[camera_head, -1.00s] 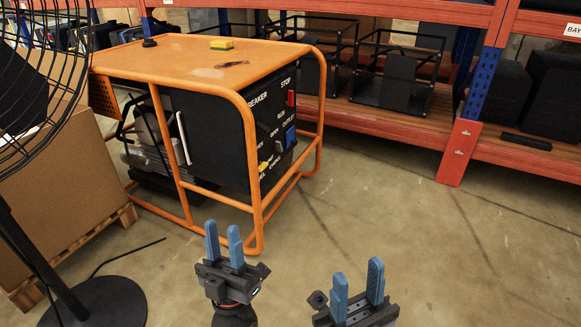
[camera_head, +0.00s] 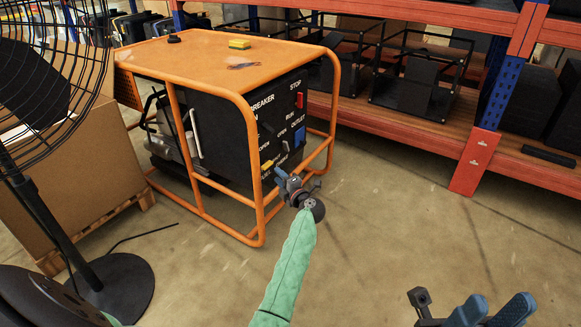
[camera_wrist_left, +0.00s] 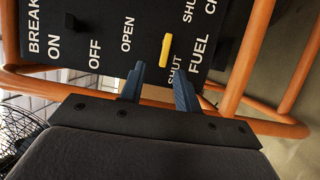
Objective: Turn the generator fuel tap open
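The orange-framed generator (camera_head: 225,55) stands at centre left, its black panel facing right. The yellow fuel tap (camera_head: 267,165) is low on that panel. In the left wrist view the tap (camera_wrist_left: 165,50) sits beside the SHUT and FUEL labels, with OPEN to its left. My left gripper (camera_head: 288,178) is in front of the lower panel. In the left wrist view its blue fingers (camera_wrist_left: 158,76) are apart, with the tap ahead of the gap between their tips; contact is not visible. My right gripper (camera_head: 497,308) is open and empty at the bottom right.
Orange frame tubes (camera_head: 253,185) surround the panel. A black fan (camera_head: 115,285) and a cardboard box (camera_head: 60,195) stand at the left. Shelving with an orange post (camera_head: 474,160) is at the back right. The floor (camera_head: 400,220) between is clear.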

